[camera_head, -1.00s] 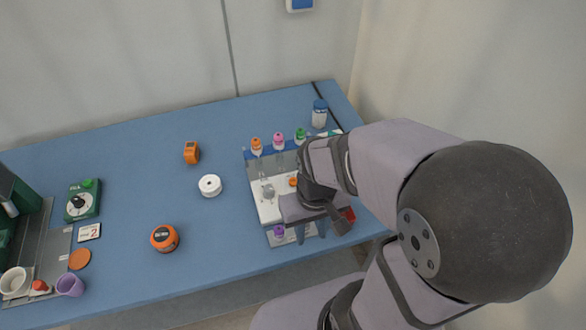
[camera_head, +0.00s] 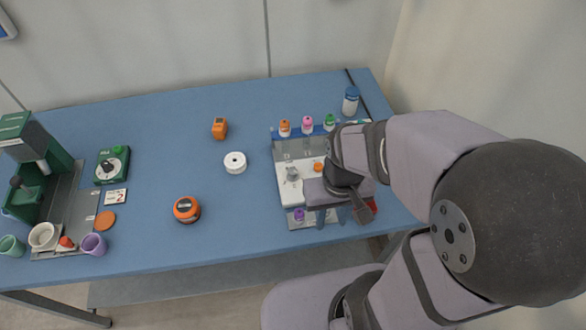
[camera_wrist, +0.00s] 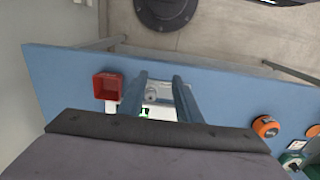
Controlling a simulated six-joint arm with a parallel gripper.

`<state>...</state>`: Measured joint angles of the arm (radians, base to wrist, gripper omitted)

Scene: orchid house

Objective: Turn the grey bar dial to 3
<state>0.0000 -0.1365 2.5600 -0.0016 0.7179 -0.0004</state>
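A grey knob (camera_head: 292,174) stands on the white panel (camera_head: 285,196) at the right of the table; it looks like the grey dial. Its markings and setting are too small to read. My gripper (camera_head: 331,221) is to the right of the knob and nearer the table's front edge, apart from it and above the panel, hiding part of it. In the wrist view my gripper (camera_wrist: 160,77) has its two fingers spread with nothing held.
Small bottles with orange (camera_head: 284,128), pink (camera_head: 307,125) and green (camera_head: 329,122) caps stand behind the panel. A red open box (camera_wrist: 107,86) is beside it. An orange round object (camera_head: 187,209) sits mid-table.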

